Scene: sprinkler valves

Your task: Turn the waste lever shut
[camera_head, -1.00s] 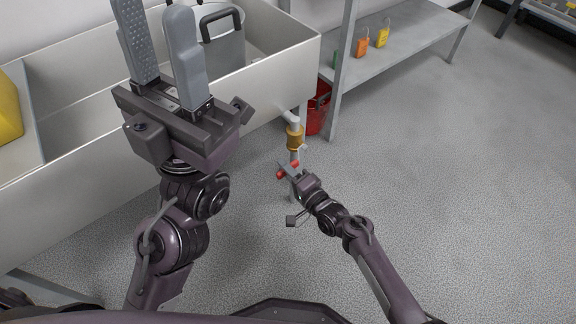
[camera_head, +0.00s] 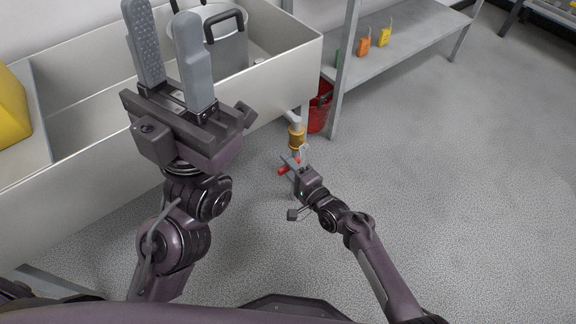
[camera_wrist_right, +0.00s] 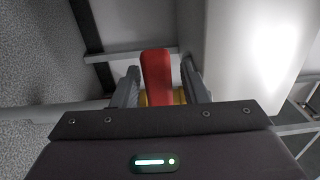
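The red waste lever (camera_head: 283,170) is on the pipe below the sink's right end, under a brass fitting (camera_head: 296,138). My right gripper (camera_head: 291,165) is at the lever and partly hides it. In the right wrist view the red lever (camera_wrist_right: 157,75) stands between the two grey fingers (camera_wrist_right: 160,88), with a gap visible at least on its right side. The right gripper looks open around it. My left gripper (camera_head: 161,12) is open and empty, raised in front of the sink with its fingers wide apart.
A red bucket (camera_head: 320,108) stands behind the pipe by a metal shelf (camera_head: 420,40). The floor at right is clear.

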